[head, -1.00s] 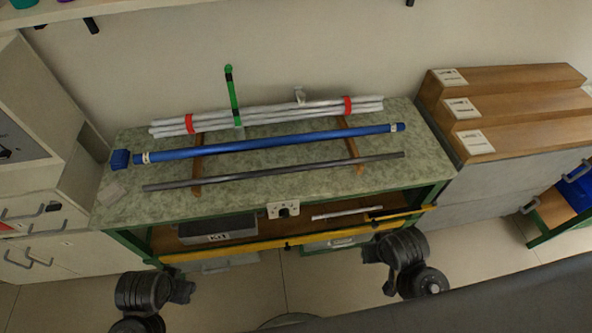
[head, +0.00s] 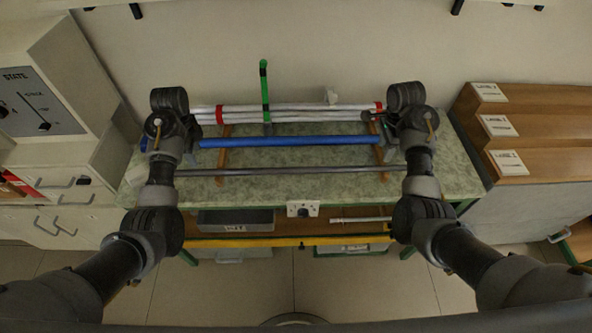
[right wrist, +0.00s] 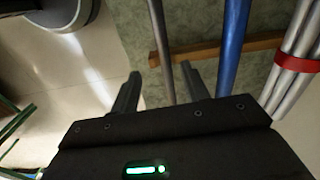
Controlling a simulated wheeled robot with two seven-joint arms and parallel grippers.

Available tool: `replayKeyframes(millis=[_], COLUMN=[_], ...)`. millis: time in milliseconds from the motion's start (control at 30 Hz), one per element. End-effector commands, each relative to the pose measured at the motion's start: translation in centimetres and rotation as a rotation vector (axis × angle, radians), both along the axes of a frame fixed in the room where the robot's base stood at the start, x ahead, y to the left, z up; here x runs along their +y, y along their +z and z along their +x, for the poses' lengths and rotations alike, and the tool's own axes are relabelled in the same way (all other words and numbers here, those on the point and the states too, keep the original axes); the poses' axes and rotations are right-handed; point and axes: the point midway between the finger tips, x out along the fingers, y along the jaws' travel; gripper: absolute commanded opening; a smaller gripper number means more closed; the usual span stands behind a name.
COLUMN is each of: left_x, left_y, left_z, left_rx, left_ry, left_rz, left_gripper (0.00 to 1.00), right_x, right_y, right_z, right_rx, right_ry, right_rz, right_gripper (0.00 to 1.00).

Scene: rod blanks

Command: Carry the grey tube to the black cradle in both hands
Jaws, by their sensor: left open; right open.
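The grey tube (head: 290,171) lies level across two wooden rests on the green worktop, in front of a blue tube. My arms cover both its ends in the head view. My left gripper (head: 168,135) is above the worktop's left end; its fingers are hidden under the wrist. My right gripper (head: 405,125) is over the right end. In the right wrist view its open fingers (right wrist: 161,90) are empty and point at the worktop, and the grey tube (right wrist: 161,45) runs between them in the picture. Whether they have reached its height I cannot tell. I cannot make out a black cradle.
The blue tube (head: 290,141) lies close behind the grey one. Behind it are white tubes (head: 300,112) with red bands and an upright green post (head: 265,90). A yellow bar (head: 290,241) crosses below the worktop. Stepped wooden blocks (head: 540,140) stand right.

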Motion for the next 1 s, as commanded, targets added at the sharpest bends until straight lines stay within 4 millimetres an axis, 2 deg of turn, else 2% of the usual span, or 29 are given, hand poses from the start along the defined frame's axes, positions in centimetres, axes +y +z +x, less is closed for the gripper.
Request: replayKeyframes(millis=[167, 400, 533, 667, 1000], left_x=[-0.1, -0.2, -0.2, -0.1, -0.2], left_y=[0.8, 0.8, 0.1, -1.5, -7.3], left_z=[0.8, 0.7, 0.7, 0.7, 0.6], left_rx=[0.009, 0.009, 0.011, 0.012, 0.011], left_ry=[-0.043, -0.043, -0.042, -0.042, -0.040], left_rz=[-0.007, -0.006, -0.006, -0.006, -0.006], left_gripper=[0.48, 0.48, 0.48, 0.48, 0.48], right_x=[0.3, 0.2, 0.1, 0.1, 0.1], right_y=[0.8, 0.8, 0.1, -1.5, -7.3], right_z=[0.7, 0.7, 0.7, 0.6, 0.6], right_rx=[0.008, 0.007, 0.009, 0.010, 0.011], right_ry=[-0.040, -0.040, -0.040, -0.039, -0.039], right_rz=[0.008, 0.007, 0.006, 0.006, 0.006], right_gripper=[0.46, 0.46, 0.46, 0.46, 0.46])
